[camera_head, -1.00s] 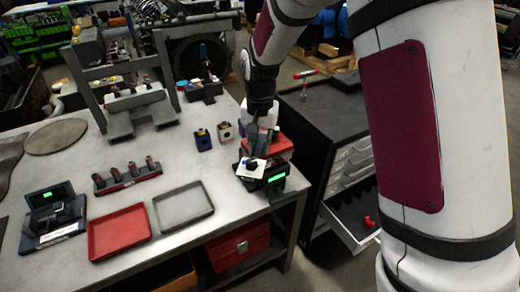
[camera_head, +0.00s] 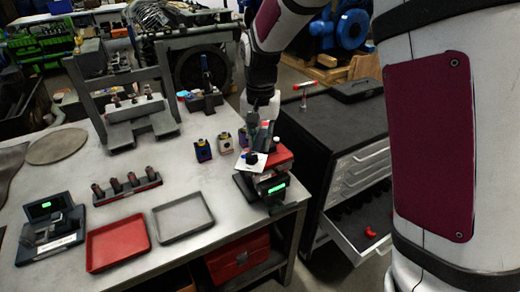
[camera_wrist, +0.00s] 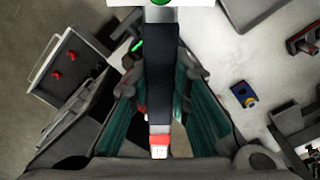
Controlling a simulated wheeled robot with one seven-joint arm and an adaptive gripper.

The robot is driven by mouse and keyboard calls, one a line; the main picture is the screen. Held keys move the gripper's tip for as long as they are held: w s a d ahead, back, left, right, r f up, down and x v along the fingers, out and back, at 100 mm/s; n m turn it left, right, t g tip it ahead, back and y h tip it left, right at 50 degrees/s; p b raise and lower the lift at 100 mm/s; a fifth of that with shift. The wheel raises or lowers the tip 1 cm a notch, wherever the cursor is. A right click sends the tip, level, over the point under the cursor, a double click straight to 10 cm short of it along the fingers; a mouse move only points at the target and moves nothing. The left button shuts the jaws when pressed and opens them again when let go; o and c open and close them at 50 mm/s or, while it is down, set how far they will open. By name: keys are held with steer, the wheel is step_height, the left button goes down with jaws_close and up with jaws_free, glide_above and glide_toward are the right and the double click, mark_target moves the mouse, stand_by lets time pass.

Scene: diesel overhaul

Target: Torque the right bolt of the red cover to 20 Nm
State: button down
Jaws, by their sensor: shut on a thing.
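My gripper (camera_head: 262,122) is over the right corner of the bench. It is shut on a dark, long tool (camera_wrist: 160,70), which has a red and white end between the fingers in the wrist view. A white plate (camera_head: 252,161) shows at the tool's lower end in the head view. Close behind and right of it is a red block (camera_head: 281,157) on a black unit with a lit green display (camera_head: 277,188). I cannot tell whether this block is the red cover. No bolt of the cover can be made out.
A red tray (camera_head: 118,243), a grey tray (camera_head: 183,218) and a rack (camera_head: 128,188) of several dark parts are on the bench. Small blocks (camera_head: 203,150) stand left of my gripper. A dark drawer cabinet (camera_head: 335,130) with an open drawer stands at the right.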

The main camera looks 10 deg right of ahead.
steer(key=shift+r, duration=1)
steer(key=s+d, duration=0.1)
steer(key=s, duration=0.6)
steer(key=shift+w, duration=0.1)
